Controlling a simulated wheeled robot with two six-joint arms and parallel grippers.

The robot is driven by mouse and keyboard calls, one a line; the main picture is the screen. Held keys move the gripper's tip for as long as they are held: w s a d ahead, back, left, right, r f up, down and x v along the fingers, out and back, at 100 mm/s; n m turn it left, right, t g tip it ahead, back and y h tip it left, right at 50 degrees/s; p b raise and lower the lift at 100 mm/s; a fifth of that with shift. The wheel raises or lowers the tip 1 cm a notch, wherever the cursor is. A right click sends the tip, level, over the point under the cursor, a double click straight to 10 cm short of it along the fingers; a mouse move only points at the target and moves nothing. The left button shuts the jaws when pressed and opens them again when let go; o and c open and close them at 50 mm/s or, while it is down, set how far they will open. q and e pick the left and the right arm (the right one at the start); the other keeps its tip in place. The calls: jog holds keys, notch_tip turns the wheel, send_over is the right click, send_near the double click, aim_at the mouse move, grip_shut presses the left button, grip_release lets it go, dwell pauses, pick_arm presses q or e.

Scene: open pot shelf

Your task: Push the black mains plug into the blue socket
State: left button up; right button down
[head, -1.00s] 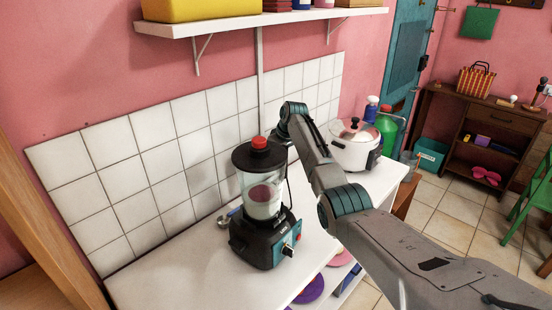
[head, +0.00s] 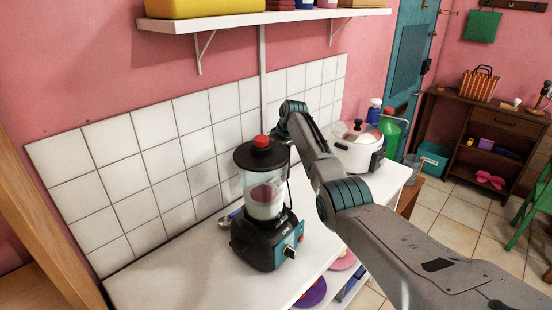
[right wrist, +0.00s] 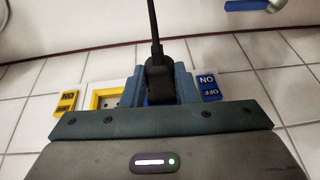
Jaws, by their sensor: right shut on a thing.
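The black mains plug (right wrist: 158,82) is between the blue-grey fingers of my right gripper (right wrist: 160,72), with its black cord (right wrist: 151,25) running up in the right wrist view. The gripper is shut on it, against the tiled wall. The blue socket is mostly hidden behind the fingers and plug; its blue ON/OFF switch (right wrist: 209,85) shows just to the right. I cannot tell how far the pins are in. My left gripper is not in view.
A yellow socket (right wrist: 103,97) and yellow switch (right wrist: 66,103) are left of the plug. In the head view a blender (head: 265,215) stands on the white counter (head: 170,285), left of my arm. A white cooker (head: 357,147) stands beyond it. A shelf (head: 265,17) hangs above.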

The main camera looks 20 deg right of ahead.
jog(key=shift+w+r, duration=0.1)
jog(key=shift+w, duration=0.05)
jog(key=shift+c, duration=2.1)
grip_release()
jog(key=shift+a, duration=0.1)
jog(key=shift+p+v, duration=3.7)
jog(key=shift+p, duration=1.3)
